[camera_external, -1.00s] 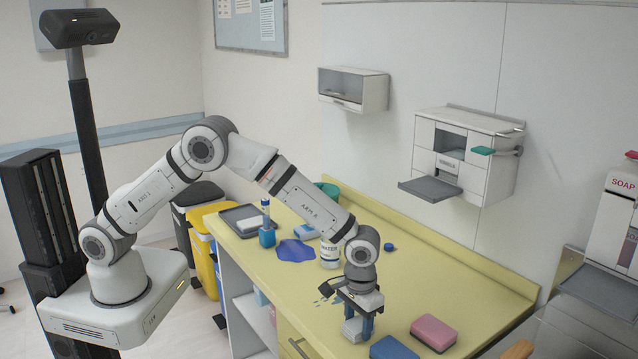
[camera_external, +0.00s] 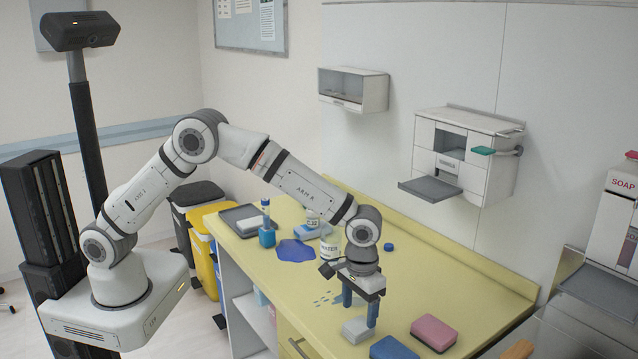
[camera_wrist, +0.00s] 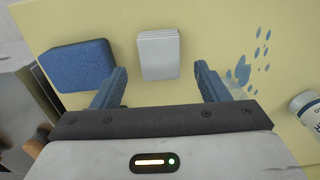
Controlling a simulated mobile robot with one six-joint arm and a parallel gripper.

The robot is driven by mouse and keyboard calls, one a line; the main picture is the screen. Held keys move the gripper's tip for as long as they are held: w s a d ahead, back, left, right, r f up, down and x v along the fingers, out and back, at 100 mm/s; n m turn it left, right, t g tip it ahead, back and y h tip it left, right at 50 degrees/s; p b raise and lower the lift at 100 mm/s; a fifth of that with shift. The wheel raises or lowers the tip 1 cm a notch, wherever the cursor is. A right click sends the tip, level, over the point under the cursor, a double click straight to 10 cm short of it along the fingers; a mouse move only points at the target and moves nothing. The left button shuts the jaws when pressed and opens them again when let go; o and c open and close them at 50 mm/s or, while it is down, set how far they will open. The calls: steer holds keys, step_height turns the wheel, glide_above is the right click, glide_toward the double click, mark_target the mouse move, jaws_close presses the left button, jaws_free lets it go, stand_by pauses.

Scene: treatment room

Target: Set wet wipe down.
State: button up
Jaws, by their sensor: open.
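The wet wipe (camera_external: 357,330) is a small pale grey-white block with a layered look, lying on the yellow counter near its front edge. It also shows in the wrist view (camera_wrist: 158,53), with clear gaps to both fingers. My gripper (camera_external: 360,314) has its two blue fingers spread wide and empty, just above and behind the wipe. In the wrist view my gripper (camera_wrist: 160,70) shows its fingertips on either side of the wipe's near end, not touching it.
A blue sponge (camera_external: 393,348) and a pink sponge (camera_external: 433,332) lie close to the right. Blue drops (camera_external: 325,298) mark the counter to the left.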

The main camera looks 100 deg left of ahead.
mark_target(358, 325)
steer(key=s+r+m, duration=0.2)
steer(key=s+r, duration=0.5)
steer(key=r, duration=0.7)
steer(key=s+r+m+t, duration=0.1)
steer(key=s+m+t, duration=0.2)
steer(key=s, duration=2.8)
steer(key=m, duration=0.4)
steer(key=shift+s+d+b, duration=0.15)
steer(key=shift+d+b, duration=0.15)
steer(key=shift+d, duration=0.05)
